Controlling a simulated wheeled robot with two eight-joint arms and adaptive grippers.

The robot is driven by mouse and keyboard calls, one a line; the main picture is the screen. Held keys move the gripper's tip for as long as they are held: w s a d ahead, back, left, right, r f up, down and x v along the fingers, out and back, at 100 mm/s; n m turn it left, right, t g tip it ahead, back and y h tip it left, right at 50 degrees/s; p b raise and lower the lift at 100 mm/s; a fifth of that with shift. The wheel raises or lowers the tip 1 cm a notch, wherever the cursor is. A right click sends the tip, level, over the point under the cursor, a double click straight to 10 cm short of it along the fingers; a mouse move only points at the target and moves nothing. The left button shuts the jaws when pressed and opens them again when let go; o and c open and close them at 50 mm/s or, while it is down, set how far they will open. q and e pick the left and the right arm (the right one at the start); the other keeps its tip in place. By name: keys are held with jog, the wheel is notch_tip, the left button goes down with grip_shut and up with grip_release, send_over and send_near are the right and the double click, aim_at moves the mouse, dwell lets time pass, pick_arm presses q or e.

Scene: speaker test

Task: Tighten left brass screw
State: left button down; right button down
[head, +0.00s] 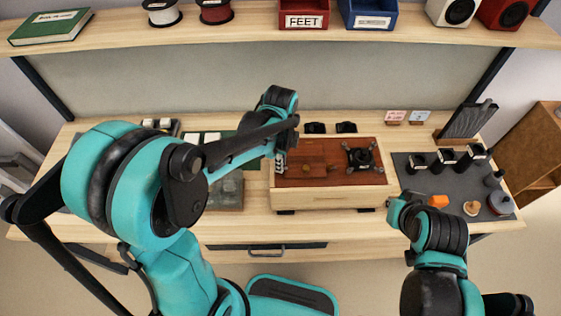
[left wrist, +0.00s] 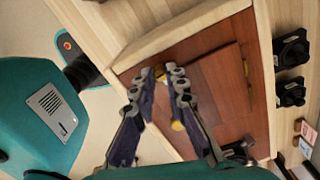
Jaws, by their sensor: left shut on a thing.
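A wooden speaker box with a reddish-brown panel (head: 318,184) lies flat on the bench, with a black round part (head: 360,157) at its right. My left gripper (head: 281,163) points down at the panel's left end and is shut on the left brass screw (left wrist: 160,72), which shows between its fingertips (left wrist: 156,84) in the left wrist view. A second brass piece (left wrist: 178,126) shows farther down that view, partly hidden by a finger. My right gripper (head: 393,202) is near the box's front right corner; its jaws are too small to read.
Two black parts (head: 330,128) stand behind the box. A shelf (head: 250,38) with spools, bins and speakers runs above the bench.

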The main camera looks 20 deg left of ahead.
pick_arm(q)
jog(key=shift+m, duration=0.6)
jog(key=c, duration=1.5)
grip_release()
jog(key=shift+c, duration=0.2)
jog(key=shift+r, duration=0.1)
notch_tip(320, 180, up, 12)
